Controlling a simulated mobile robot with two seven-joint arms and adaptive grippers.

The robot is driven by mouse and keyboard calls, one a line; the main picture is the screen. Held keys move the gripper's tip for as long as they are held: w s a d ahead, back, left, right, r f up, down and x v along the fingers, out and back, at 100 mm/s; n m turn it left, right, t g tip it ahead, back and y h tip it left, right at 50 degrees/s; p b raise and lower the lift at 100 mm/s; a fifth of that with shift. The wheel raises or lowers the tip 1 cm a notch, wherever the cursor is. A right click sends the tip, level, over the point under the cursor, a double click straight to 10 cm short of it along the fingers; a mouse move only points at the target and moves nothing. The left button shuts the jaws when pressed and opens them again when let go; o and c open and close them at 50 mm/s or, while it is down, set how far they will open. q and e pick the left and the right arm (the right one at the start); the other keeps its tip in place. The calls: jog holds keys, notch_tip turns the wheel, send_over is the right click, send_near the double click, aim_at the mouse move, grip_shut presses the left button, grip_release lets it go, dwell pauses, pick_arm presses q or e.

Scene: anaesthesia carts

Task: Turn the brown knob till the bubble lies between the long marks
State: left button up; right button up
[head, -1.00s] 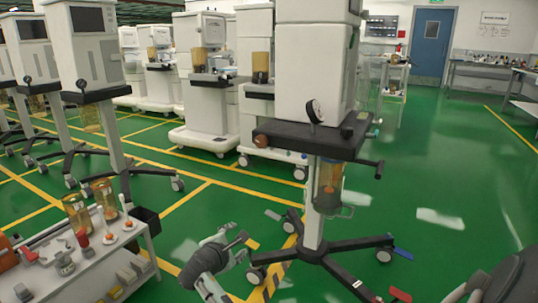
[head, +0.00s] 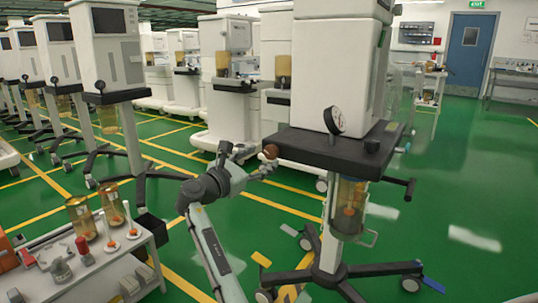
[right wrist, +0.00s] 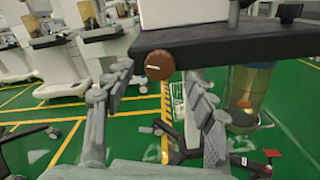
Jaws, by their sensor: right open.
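The brown knob (head: 270,151) is a round, dark brown cap at the left front corner of the cart's black shelf (head: 322,148). It also shows in the right wrist view (right wrist: 159,65), with a short light mark on its face. My right gripper (head: 254,162) is just left of the knob, reaching towards it. In the right wrist view the fingers (right wrist: 158,78) are spread, one on each side of the knob and slightly below it, with gaps on both sides. I cannot make out the bubble or the long marks. My left gripper is not in view.
An amber canister (head: 348,208) hangs below, above a wheeled black base. A side table (head: 85,270) with bottles is at lower left. More carts stand behind; green floor is open at right.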

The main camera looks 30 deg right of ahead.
aim_at(269, 153)
jog(key=shift+x, duration=2)
jog(key=c, duration=1.2)
